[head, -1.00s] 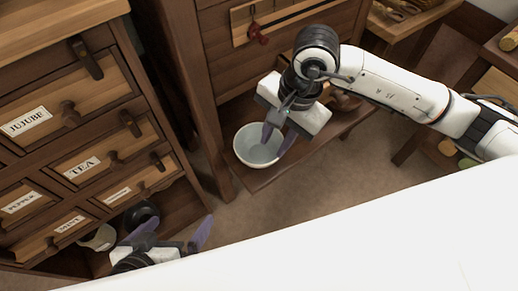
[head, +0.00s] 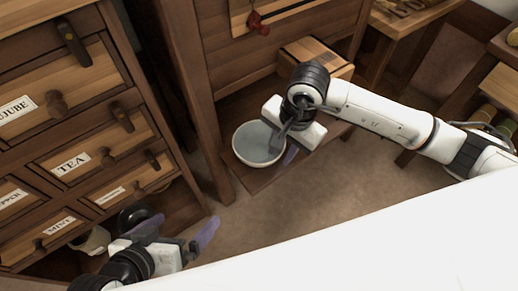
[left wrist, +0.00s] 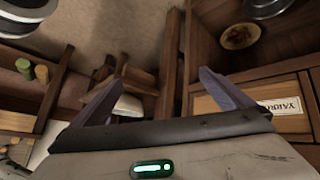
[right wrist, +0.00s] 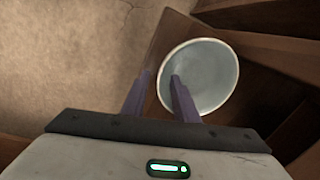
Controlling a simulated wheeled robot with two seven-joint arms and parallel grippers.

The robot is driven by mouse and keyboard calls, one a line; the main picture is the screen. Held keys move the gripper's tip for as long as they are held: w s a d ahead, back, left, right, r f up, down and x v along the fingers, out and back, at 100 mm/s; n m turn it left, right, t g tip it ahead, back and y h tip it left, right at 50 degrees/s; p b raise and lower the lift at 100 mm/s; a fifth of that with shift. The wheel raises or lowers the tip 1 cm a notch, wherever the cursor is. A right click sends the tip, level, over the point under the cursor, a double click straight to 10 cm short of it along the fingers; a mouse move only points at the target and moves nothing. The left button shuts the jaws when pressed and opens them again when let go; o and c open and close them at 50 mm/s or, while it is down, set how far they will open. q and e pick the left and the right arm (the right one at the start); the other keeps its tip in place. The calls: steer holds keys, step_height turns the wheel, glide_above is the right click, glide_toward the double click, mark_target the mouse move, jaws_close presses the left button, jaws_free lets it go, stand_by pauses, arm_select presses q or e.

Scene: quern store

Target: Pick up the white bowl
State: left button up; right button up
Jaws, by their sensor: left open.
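The white bowl (head: 258,146), pale grey-blue inside, stands upright on a low wooden shelf in the middle of the head view. My right gripper (head: 284,146) is over its right side. In the right wrist view the bowl (right wrist: 205,78) lies ahead, with one finger of my right gripper (right wrist: 160,78) inside its rim and the other outside. The fingers are partly closed with the wall between them; whether they grip it is unclear. My left gripper (head: 180,232) is open and empty at the lower left, apart from the bowl; it also shows in the left wrist view (left wrist: 160,85).
A labelled drawer cabinet (head: 75,150) stands at the left, with a dark round vessel (head: 138,216) low beside it. A wooden box (head: 312,58) sits behind my right gripper. A white surface (head: 400,235) fills the lower right. Brown floor shows in front of the shelf.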

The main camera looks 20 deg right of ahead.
jaws_close()
steer(key=shift+r, duration=0.1)
steer(key=d+r+n+g+p, duration=0.1)
steer(key=d+r+n+p, duration=0.1)
steer(key=r+n, duration=0.65)
steer(key=d+r+n+p, duration=0.2)
steer(key=d+r+n, duration=0.1)
steer(key=r, duration=1.1)
arm_select(q)
steer(key=s+a+r+y+p, duration=0.1)
steer(key=a+r+p, duration=0.2)
steer(key=r+p, duration=0.3)
steer(key=s+a+r+n+t+y+p, duration=0.1)
steer(key=a+r+p, duration=0.2)
steer(key=r+p, duration=0.4)
steer(key=p, duration=0.7)
steer(key=shift+s+r+t, duration=0.15)
steer(key=shift+s+t, duration=0.05)
steer(key=shift+t, duration=0.1)
arm_select(e)
steer(key=s+r, duration=0.2)
steer(key=r, duration=0.6)
steer(key=s+r, duration=0.3)
steer(key=r, duration=0.6)
steer(key=shift+a+r+y, duration=0.15)
steer(key=shift+a+y, duration=0.15)
steer(key=shift+a, duration=0.05)
steer(key=shift+s+m, duration=0.1)
steer(key=shift+m, duration=0.15)
